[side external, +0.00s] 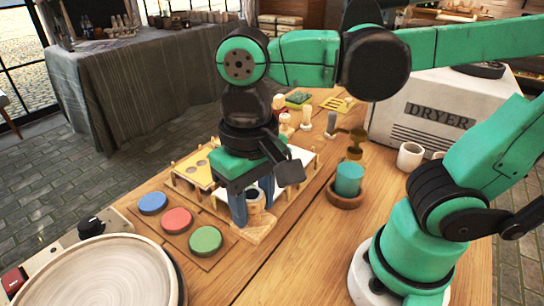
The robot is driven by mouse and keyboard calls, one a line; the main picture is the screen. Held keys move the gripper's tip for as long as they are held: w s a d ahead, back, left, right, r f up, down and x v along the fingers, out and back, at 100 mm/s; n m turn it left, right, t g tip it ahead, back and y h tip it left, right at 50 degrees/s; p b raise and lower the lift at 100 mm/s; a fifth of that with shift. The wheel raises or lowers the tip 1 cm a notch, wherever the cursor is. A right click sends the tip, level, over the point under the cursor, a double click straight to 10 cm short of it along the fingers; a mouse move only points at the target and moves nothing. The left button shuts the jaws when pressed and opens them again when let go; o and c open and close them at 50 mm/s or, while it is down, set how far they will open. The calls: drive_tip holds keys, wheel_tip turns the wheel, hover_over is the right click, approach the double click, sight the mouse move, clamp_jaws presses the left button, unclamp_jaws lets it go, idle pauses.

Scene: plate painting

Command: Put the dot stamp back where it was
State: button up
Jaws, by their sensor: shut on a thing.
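My gripper (253,208) points down over the front end of a wooden holder board (262,230) near the middle of the table. Its blue fingers are shut on a small pale piece with a dark part, which I take to be the dot stamp (255,203). The fingers and wrist hide most of it. I cannot tell whether its bottom touches the board.
Blue, red and green paint pads (177,220) lie left of my gripper. A round plate (95,272) is at front left. Several wooden-handled tools (285,125) stand behind; a white dryer (430,110) is at back right.

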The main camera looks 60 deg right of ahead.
wheel_tip(320, 180, down, 12)
drive_tip(key=shift+f, duration=0.1)
idle(0.6)
drive_tip(key=o, duration=1)
drive_tip(key=shift+f, duration=0.1)
wheel_tip(320, 180, up, 12)
drive_tip(key=shift+f, duration=0.1)
drive_tip(key=shift+w+d, duration=0.15)
drive_tip(key=shift+d, duration=0.05)
drive_tip(key=w+d+f+n+t, duration=0.1)
drive_tip(key=w+d+n+t, duration=0.1)
drive_tip(key=w+d+t, duration=0.4)
drive_tip(key=d+t, duration=0.1)
drive_tip(key=d, duration=0.3)
drive_tip(key=shift+w, duration=0.25)
